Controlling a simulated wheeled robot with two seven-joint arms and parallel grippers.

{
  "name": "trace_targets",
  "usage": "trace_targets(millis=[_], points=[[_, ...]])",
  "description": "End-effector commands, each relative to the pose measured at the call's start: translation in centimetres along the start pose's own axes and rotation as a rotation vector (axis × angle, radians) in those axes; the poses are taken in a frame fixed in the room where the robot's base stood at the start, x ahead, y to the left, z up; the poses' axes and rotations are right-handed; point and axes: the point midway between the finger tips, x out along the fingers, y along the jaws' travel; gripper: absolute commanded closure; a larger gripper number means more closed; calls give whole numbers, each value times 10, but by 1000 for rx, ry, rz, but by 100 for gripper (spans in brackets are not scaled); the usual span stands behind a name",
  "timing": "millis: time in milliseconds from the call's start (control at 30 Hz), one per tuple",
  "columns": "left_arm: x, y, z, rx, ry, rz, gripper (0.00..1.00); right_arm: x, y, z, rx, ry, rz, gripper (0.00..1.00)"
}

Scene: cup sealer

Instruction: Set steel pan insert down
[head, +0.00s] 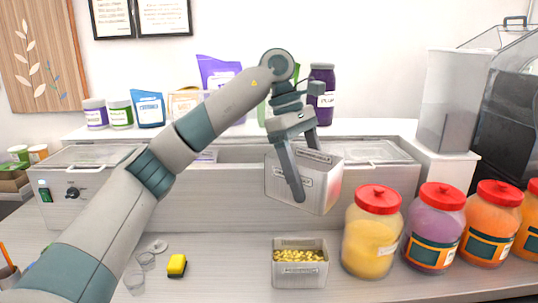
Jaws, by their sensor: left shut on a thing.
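A steel pan insert (322,185) is held in the air at the front of the long topping unit, slightly turned and tilted. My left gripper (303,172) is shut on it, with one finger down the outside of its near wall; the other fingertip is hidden. The long topping unit (225,205) stands behind, with an open stretch along its top between two lids. Part of that opening is hidden by my left arm and the held pan. My right gripper is not in view.
A small pan of yellow bits (300,283) stands on the counter below the held pan. Several red-lidded jars (372,245) line the right. A yellow sponge (177,265) and clear cups (135,283) lie at the left. Pouches and tubs stand on the shelf behind.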

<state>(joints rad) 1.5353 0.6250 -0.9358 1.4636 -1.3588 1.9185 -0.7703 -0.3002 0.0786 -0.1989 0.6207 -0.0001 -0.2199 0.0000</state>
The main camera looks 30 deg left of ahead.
Motion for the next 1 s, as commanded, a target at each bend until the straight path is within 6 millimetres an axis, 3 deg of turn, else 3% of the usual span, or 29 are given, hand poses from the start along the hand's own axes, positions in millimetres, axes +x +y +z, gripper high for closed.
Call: trace_targets(millis=[33, 267, 400, 600, 767, 1000], points=[[22, -5, 5, 79, 4, -38, 54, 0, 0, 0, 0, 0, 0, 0], [117, -45, 5, 521, 11, -217, 54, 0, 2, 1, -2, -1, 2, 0], [175, -84, 0, 823, 12, -341, 54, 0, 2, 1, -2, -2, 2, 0], [229, -134, -13, 1153, 5, -476, 54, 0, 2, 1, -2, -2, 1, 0], [248, -168, -34, 1321, -6, -545, 54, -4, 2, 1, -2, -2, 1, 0], [223, -180, -52, 1338, -8, -549, 54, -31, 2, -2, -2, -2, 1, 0]])
